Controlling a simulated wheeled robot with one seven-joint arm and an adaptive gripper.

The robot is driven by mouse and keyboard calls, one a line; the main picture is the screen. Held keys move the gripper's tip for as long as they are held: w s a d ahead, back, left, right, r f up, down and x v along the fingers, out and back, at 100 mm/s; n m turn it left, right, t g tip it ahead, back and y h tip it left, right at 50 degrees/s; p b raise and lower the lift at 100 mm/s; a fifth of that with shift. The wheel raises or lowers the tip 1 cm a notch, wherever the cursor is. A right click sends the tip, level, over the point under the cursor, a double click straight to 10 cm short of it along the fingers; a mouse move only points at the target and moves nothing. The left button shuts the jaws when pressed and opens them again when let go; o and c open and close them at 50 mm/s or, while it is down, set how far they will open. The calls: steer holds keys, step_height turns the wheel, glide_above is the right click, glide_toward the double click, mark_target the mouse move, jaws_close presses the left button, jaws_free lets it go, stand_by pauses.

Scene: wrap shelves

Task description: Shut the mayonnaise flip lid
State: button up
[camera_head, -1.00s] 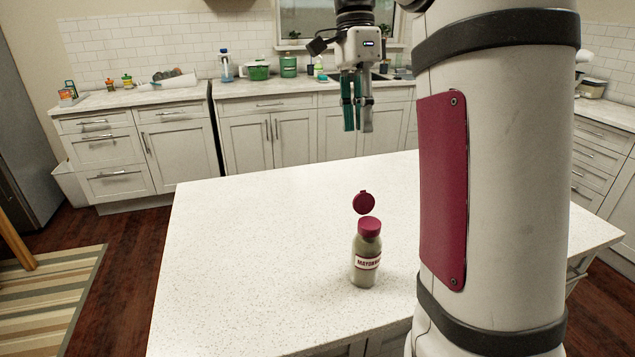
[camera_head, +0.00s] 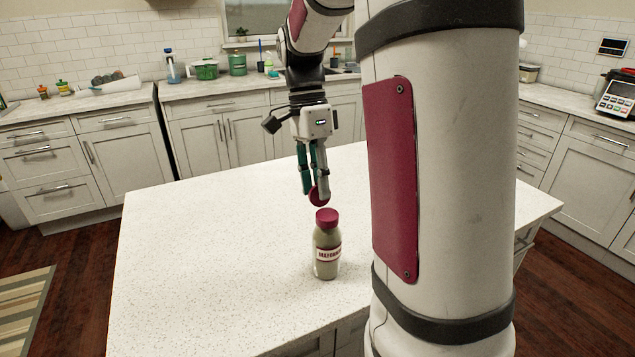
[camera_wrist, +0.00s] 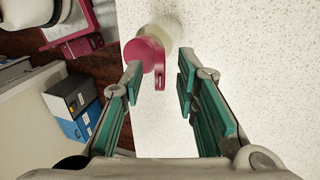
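The mayonnaise bottle (camera_head: 326,262) stands upright on the white counter, with a red cap (camera_head: 327,217) on top. Its round red flip lid (camera_head: 319,197) is open and stands up above the cap. My gripper (camera_head: 313,193) points down just above the bottle, with its fingertips at the lid. In the wrist view my gripper (camera_wrist: 160,72) is open, with a clear gap between the fingers. There the red lid (camera_wrist: 148,54) is close to the left fingertip and hides much of the bottle (camera_wrist: 163,29). I cannot tell whether finger and lid touch.
The white speckled counter (camera_head: 200,260) is otherwise bare around the bottle. My own arm column blocks the view on the right. A back counter (camera_head: 225,90) with pots and bottles stands beyond. Blue and dark boxes (camera_wrist: 75,105) show at the wrist view's left.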

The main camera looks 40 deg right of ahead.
mark_target(322, 205)
steer(key=shift+f, duration=0.1)
jaws_close()
steer(key=shift+s, duration=0.2)
steer(key=shift+s+a+t+h, duration=0.2)
steer(key=shift+s+t+h, duration=0.15)
steer(key=shift+t, duration=0.75)
steer(key=t, duration=0.1)
steer(key=s+t+b, duration=0.1)
steer(key=shift+a+t+h, duration=0.1)
steer(key=shift+t+h, duration=0.2)
steer(key=shift+h, duration=0.05)
steer(key=t+b, duration=0.1)
steer(key=s+t+b, duration=0.1)
steer(key=t+h+b, duration=0.1)
steer(key=shift+s+a+f+t+b, duration=0.2)
steer(key=shift+f+t+b, duration=0.1)
steer(key=shift+b, duration=0.1)
steer(key=t+b, duration=0.1)
steer(key=b, duration=0.1)
steer(key=s+t+b, duration=0.1)
steer(key=b, duration=0.1)
steer(key=f+t+h+b, duration=0.1)
steer(key=t+b, duration=0.1)
steer(key=shift+s+a, duration=0.25)
steer(key=shift+b, duration=0.35)
steer(key=shift+r+t, duration=0.1)
steer(key=shift+t, duration=0.2)
